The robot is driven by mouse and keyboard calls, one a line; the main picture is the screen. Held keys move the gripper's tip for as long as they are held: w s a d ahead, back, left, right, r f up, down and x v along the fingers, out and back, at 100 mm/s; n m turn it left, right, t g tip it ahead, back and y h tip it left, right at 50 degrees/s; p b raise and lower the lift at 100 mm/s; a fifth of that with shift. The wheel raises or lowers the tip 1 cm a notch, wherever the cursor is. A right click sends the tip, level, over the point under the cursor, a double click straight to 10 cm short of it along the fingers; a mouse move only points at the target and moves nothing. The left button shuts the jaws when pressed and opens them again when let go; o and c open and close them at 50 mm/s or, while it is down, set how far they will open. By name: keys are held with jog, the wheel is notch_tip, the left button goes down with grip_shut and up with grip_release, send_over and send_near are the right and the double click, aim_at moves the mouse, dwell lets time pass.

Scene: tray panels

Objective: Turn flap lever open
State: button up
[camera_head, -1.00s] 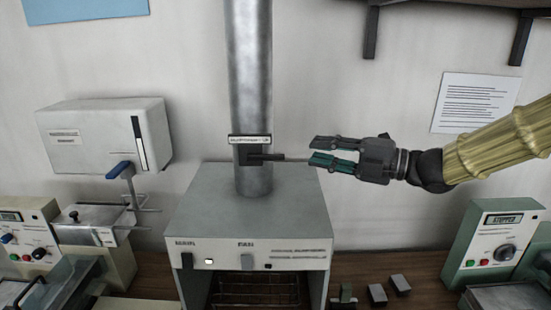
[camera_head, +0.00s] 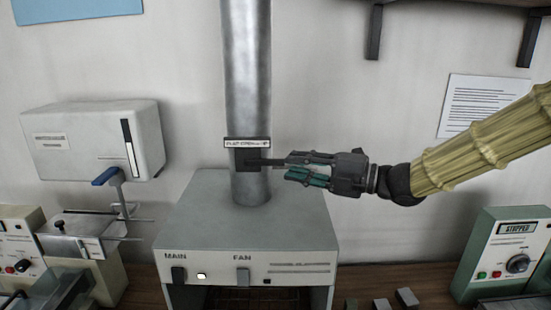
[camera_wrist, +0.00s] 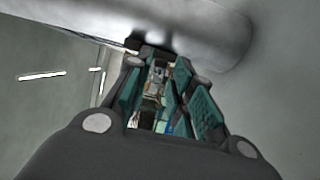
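The flap lever (camera_head: 275,162) is a thin dark bar. It sticks out level to the right from a black block (camera_head: 247,160) on the grey metal duct (camera_head: 246,80), under a small label plate (camera_head: 247,143). My gripper (camera_head: 287,167) comes from the right, fingers pointing left, with a gap between the upper and lower finger. The lever's free end meets or overlaps the fingertips; I cannot tell whether they touch it. In the wrist view the green-padded fingers (camera_wrist: 160,75) are apart, pointing at the duct (camera_wrist: 205,35). The lever is not clear there.
Below stands a grey cabinet (camera_head: 245,223) with MAIN and FAN switches. A white wall box (camera_head: 75,140) and lab devices are at left, a green-sided unit (camera_head: 505,250) at right. Small blocks (camera_head: 407,298) lie on the bench. A shelf bracket (camera_head: 373,32) hangs above.

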aim_at(282, 163)
jog(key=shift+p+x, duration=0.95)
jog(key=shift+x, duration=1.9)
jog(key=shift+s, duration=0.1)
grip_shut()
